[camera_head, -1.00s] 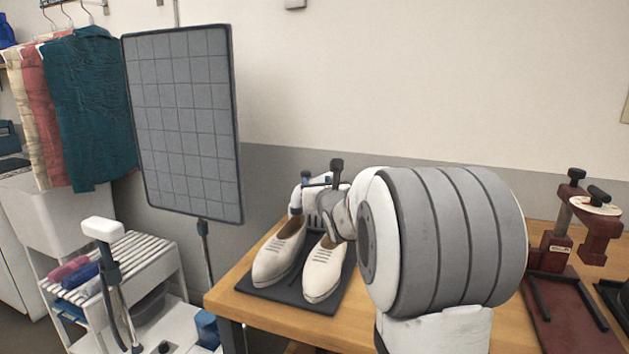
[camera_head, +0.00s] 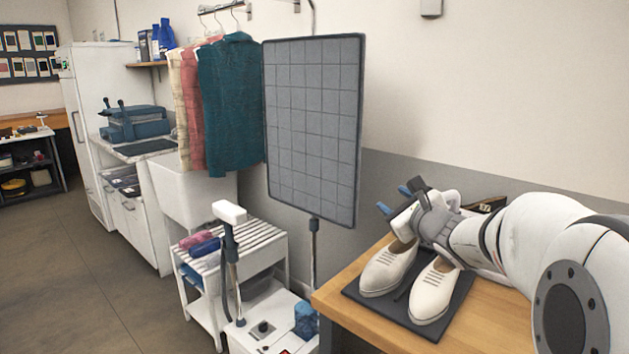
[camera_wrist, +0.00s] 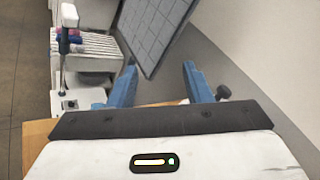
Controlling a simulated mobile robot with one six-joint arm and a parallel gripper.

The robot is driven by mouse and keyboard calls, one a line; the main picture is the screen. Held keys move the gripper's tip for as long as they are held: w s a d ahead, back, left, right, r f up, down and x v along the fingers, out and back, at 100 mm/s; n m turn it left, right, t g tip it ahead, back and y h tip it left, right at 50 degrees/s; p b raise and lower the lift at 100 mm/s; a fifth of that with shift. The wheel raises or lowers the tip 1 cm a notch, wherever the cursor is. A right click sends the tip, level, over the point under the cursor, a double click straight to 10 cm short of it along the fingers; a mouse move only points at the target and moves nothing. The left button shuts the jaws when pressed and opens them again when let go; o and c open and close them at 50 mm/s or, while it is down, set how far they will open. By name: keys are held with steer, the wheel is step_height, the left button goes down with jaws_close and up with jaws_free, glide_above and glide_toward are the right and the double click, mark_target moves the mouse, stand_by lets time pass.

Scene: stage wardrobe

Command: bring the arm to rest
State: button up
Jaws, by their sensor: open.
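My gripper (camera_head: 411,192) is open and empty, raised behind and above a pair of cream shoes (camera_head: 431,290) on a dark mat (camera_head: 398,318) on the wooden table. In the wrist view, my gripper (camera_wrist: 158,82) shows two blue fingers spread apart with nothing between them. My arm reaches in from the right of the head view, and its wrist hides the area behind the shoes. Whether the gripper touches anything behind them I cannot tell.
A grey gridded panel (camera_head: 312,130) on a stand is left of the table (camera_head: 350,312). A white slatted rack (camera_head: 262,240) with folded cloths and a white-headed steamer (camera_head: 229,212) stands further left. Garments (camera_head: 228,105) hang behind. Open floor (camera_head: 95,270) lies at the far left.

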steer(key=s+a+f+n+g+y+p, duration=0.2)
steer(key=s+a+n+g+p, duration=0.1)
steer(key=s+a+n+g, duration=0.4)
steer(key=s+a+f+n+g+y+p, duration=0.1)
steer(key=s+a+n+g+p, duration=0.1)
steer(key=s+a+n, duration=0.55)
steer(key=s+d+f+n+g+h+p, duration=0.2)
steer(key=s+d+n, duration=0.3)
steer(key=s, duration=0.3)
steer(key=s+d+f+n+g+h+p, duration=0.2)
steer(key=s+d+n+h, duration=0.3)
steer(key=s, duration=0.4)
steer(key=shift+s+d+n+g+p, duration=0.15)
steer(key=shift+d+n+g+p, duration=0.35)
steer(key=shift+n, duration=0.55)
